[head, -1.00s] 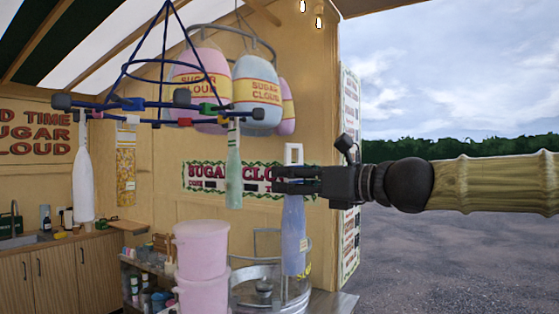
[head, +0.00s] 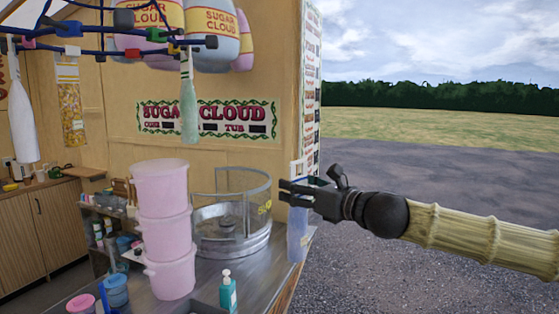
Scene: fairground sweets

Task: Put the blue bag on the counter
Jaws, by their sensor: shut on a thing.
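The blue bag (head: 297,236) hangs upright from my gripper (head: 284,191), right of centre in the head view. My gripper is shut on the bag near its top, and the bag's pale upper end shows just above the jaws. The metal counter (head: 250,278) runs along the lower middle. The bag shows in front of the counter's right edge, and I cannot tell how far it is from it. The bag's lower end looks free.
A round metal sugar machine (head: 232,232) stands on the counter. Stacked pink tubs (head: 168,235) stand left of it, with a teal pump bottle (head: 228,292) in front. A green bag (head: 189,105) and a white bag (head: 22,120) hang from the rack (head: 105,33).

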